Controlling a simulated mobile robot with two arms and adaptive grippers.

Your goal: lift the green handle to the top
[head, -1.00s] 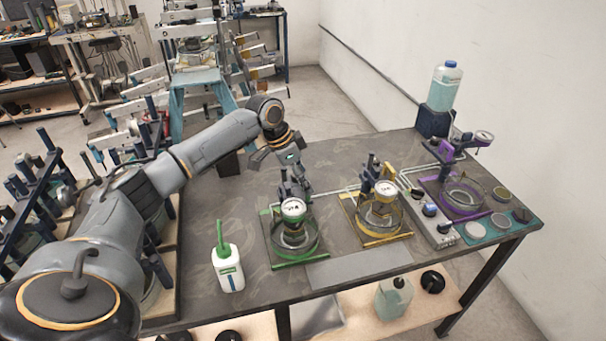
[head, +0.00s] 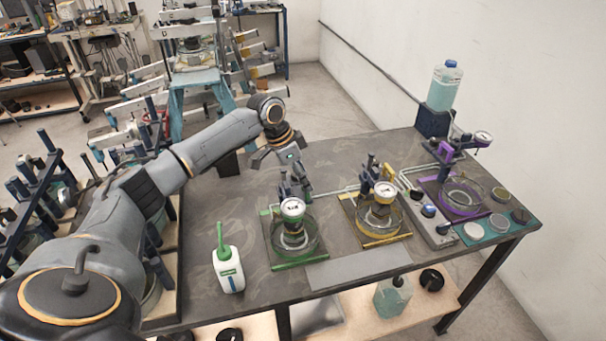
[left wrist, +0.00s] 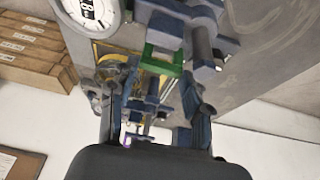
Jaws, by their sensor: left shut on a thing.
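The green-marked press (head: 297,253) stands on the table with a round glass dish and a white dial gauge (head: 292,208). My left gripper (head: 293,190) is at the back of this press, just behind the gauge. In the left wrist view a green bracket-like part (left wrist: 163,62), which looks like the green handle, lies between and just beyond my left fingers (left wrist: 160,92). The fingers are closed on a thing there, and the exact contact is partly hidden. In the head view the handle is mostly hidden by the gripper. My right gripper is not in view.
A yellow-marked press (head: 377,215) stands close to the right, and a purple-marked one (head: 458,193) farther right. A white bottle with a green spout (head: 229,268) stands at the left front. The table's left middle is clear. A wall is behind on the right.

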